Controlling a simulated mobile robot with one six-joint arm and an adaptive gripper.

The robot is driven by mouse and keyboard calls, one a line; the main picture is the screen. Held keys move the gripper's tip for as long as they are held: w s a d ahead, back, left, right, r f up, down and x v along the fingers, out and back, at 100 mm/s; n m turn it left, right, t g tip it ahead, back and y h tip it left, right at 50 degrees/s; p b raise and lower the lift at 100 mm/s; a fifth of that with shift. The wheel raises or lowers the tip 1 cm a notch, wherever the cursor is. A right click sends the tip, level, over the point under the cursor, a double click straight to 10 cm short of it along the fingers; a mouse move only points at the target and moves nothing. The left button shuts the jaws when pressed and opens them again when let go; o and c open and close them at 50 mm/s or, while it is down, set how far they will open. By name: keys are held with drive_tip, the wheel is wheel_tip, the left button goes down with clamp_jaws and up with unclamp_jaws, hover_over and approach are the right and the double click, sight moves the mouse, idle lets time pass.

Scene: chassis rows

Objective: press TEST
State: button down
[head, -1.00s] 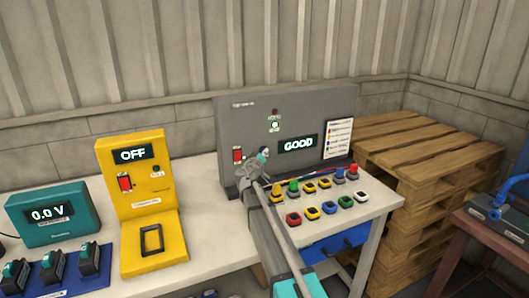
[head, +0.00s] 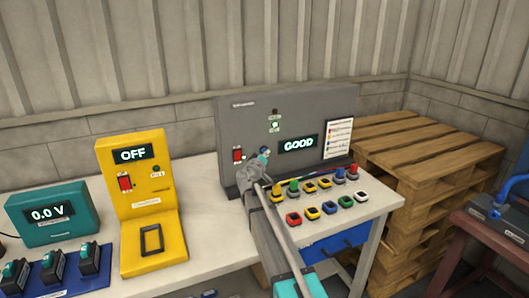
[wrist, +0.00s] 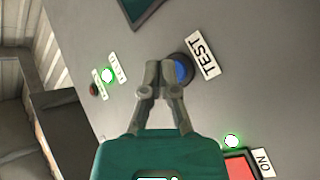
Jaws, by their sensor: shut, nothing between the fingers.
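The TEST button is a round blue button in a dark collar (wrist: 181,69), beside a white TEST label (wrist: 202,57) on the grey tester panel (head: 235,115). My gripper (wrist: 165,70) is shut and empty, with its fingertips just left of the blue cap in the wrist view and partly covering the collar. I cannot tell whether they touch the panel. In the head view my gripper (head: 259,162) is at the panel's front, just below the small blue button (head: 265,150). The panel's display (head: 298,144) reads GOOD.
On the panel are a red switch (wrist: 241,164) by an ON label and a lit green lamp (wrist: 107,75). Colored terminals (head: 310,186) stand on the bench below. A yellow unit (head: 135,195) reading OFF stands left. Wooden pallets (head: 415,150) are stacked right.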

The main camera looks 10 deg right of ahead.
drive_tip(key=shift+s+d, duration=0.25)
drive_tip(key=shift+s, duration=0.7)
drive_tip(key=shift+s+d, duration=0.25)
drive_tip(key=shift+s, duration=0.65)
drive_tip(key=shift+s+d, duration=0.25)
drive_tip(key=shift+s, duration=0.7)
